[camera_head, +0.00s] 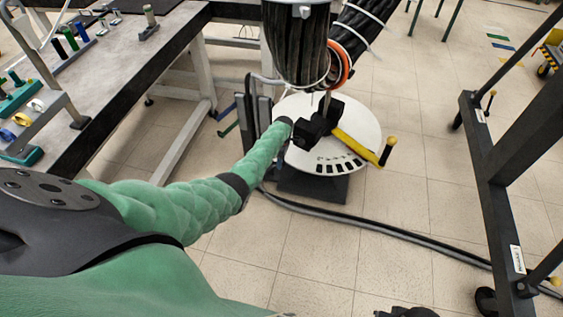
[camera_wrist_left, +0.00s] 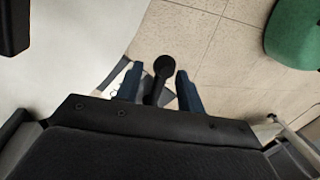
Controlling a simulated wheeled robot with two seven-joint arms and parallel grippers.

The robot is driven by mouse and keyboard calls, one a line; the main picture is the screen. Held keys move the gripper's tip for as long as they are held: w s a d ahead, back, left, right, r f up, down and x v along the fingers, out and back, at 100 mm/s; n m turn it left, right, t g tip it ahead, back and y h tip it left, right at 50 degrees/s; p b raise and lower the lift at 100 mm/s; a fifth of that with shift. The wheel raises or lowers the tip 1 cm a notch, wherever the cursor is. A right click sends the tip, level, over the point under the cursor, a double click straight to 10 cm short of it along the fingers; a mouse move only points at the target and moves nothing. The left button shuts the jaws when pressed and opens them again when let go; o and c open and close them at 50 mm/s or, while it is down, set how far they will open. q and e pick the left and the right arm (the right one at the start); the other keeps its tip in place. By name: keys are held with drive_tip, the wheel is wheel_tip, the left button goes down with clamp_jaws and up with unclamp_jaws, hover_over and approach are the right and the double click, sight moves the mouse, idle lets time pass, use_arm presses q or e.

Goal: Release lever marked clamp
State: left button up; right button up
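My left gripper (camera_head: 312,125) is over the white round plate (camera_head: 348,165) of the floor stand in the head view. In the left wrist view its two blue fingers (camera_wrist_left: 158,85) are apart. A black lever with a round knob (camera_wrist_left: 163,67) stands between them, with a gap visible at the right finger. In the head view this black lever is hidden by or merges with the gripper. No clamp marking is readable. A dark shape (camera_head: 407,312) at the bottom edge may be my right gripper.
A thick black cable bundle (camera_head: 298,40) hangs above the plate. A cable (camera_head: 340,216) runs across the floor to the right. A workbench (camera_head: 125,50) with racks is at the left. A dark frame (camera_head: 490,190) with yellow-knobbed levers stands at the right.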

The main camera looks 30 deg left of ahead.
use_arm(q)
wheel_tip(320, 180, up, 7)
drive_tip(key=w, duration=0.1)
drive_tip(key=shift+w, duration=0.25)
drive_tip(key=shift+s, duration=0.1)
idle(0.4)
drive_tip(key=s+d+m+t, duration=0.1)
drive_tip(key=s+d+m, duration=0.65)
drive_tip(key=s, duration=0.65)
drive_tip(key=s+d+m+t, duration=0.1)
drive_tip(key=s+d+m, duration=0.6)
drive_tip(key=s, duration=0.6)
drive_tip(key=s+d+r+m+t, duration=0.1)
drive_tip(key=s+d+r+m, duration=0.3)
drive_tip(key=s+r, duration=0.4)
drive_tip(key=s+d+r+m, duration=0.4)
drive_tip(key=s+d+r, duration=0.2)
drive_tip(key=s, duration=1)
wheel_tip(320, 180, up, 2)
drive_tip(key=shift+s+r+t+h, duration=0.15)
drive_tip(key=shift+s+t+h, duration=0.2)
drive_tip(key=shift+t+h, duration=0.05)
